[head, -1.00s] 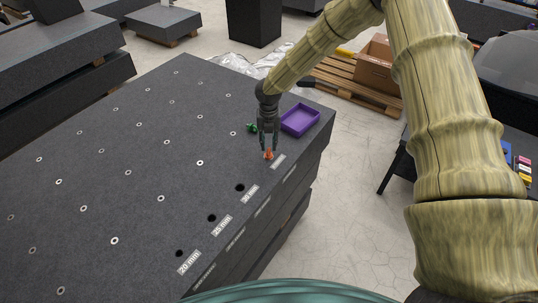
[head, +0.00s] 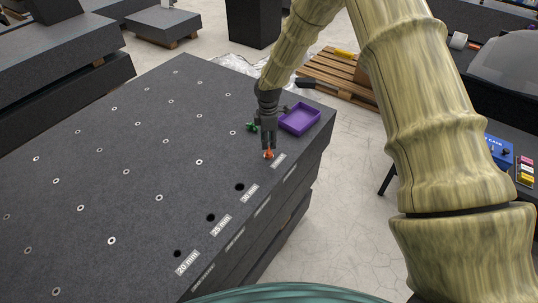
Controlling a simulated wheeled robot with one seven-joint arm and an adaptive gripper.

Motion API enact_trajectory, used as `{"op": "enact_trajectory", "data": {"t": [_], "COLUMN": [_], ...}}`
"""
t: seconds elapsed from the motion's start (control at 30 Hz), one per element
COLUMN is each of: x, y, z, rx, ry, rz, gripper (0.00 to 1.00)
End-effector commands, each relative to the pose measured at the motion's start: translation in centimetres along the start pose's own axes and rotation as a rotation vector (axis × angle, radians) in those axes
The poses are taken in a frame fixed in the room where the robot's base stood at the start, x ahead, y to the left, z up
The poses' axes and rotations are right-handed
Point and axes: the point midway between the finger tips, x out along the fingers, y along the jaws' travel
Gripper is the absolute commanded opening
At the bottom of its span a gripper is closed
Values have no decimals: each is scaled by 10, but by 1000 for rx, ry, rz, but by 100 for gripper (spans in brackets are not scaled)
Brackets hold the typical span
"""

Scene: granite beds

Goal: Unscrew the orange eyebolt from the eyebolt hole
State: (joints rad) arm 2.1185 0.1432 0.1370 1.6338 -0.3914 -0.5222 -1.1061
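The orange eyebolt (head: 268,155) stands at the right edge of the granite bed (head: 140,210), beside a label at the far end of the row of dark holes. My gripper (head: 268,149) points down right over it, with its fingertips at the eyebolt's top. The fingers overlap in this view, so I cannot tell whether they are shut on the eyebolt or only around it. The fingers and the eyebolt itself hide its hole.
A purple tray (head: 300,119) lies on the bed just behind and right of my gripper. A green object (head: 252,127) stands close to its left. Several dark holes with size labels run along the near right edge. The left surface is clear.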

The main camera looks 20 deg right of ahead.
Motion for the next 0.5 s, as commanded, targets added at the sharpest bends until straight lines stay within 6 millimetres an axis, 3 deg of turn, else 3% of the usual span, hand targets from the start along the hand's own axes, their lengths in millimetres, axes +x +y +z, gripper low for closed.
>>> {"op": "enact_trajectory", "data": {"t": [0.23,0.5], "x": [0,0], "y": [0,0], "z": [0,0], "rx": [352,390], "ry": [-2,0], "rz": [0,-1], "gripper": [25,25]}}
